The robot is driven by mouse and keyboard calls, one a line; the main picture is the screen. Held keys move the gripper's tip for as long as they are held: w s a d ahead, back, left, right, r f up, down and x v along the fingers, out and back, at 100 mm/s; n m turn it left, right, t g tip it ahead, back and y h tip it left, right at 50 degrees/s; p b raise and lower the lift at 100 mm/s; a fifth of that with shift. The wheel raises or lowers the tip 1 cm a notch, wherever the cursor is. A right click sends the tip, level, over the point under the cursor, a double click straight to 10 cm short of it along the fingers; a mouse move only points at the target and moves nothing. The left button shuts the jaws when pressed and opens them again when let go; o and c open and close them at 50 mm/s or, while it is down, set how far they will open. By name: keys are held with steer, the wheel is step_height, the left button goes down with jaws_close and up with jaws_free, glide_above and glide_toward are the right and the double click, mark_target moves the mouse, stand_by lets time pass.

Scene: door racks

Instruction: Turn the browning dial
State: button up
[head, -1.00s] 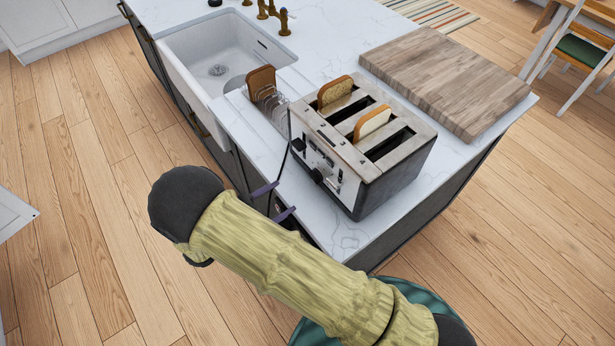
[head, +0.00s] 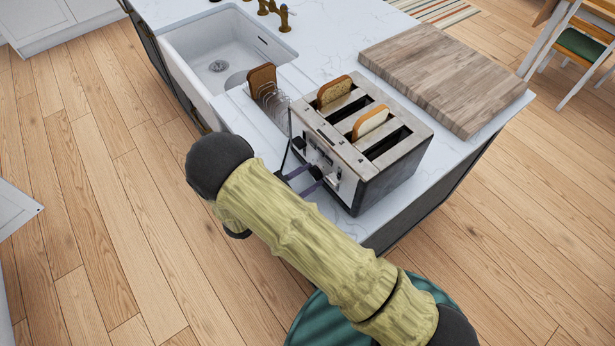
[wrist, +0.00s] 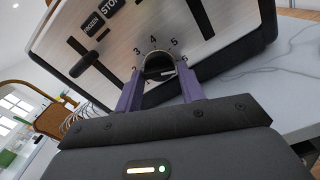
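The toaster (head: 365,190) stands on the island counter, its steel control face toward my gripper. The browning dial (wrist: 158,64) is a dark round knob with a pale mark; the numbers 3 to 6 show around its upper side in the wrist view. In the head view the dial (head: 316,173) is small and dark. My gripper (wrist: 160,75) has two purple fingers, apart, with their tips at either side of the dial. I cannot tell whether they touch it. In the head view my gripper (head: 304,180) is right at the toaster's face.
Bread slices (head: 334,90) stick out of the toaster's slots. A wire rack (head: 272,100) holding toast is left of it, near the sink (head: 220,50). A wooden board (head: 445,75) lies behind. Levers and buttons (wrist: 92,24) sit beside the dial on the face.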

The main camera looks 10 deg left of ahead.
steer(key=c, duration=0.5)
steer(key=shift+n, duration=0.4)
steer(key=n, duration=0.4)
steer(key=shift+s, duration=0.1)
steer(key=shift+d+n+p, duration=0.1)
steer(key=shift+n+p, duration=0.2)
steer(key=shift+n, duration=1.7)
steer(key=o, duration=1)
steer(key=shift+s, duration=0.1)
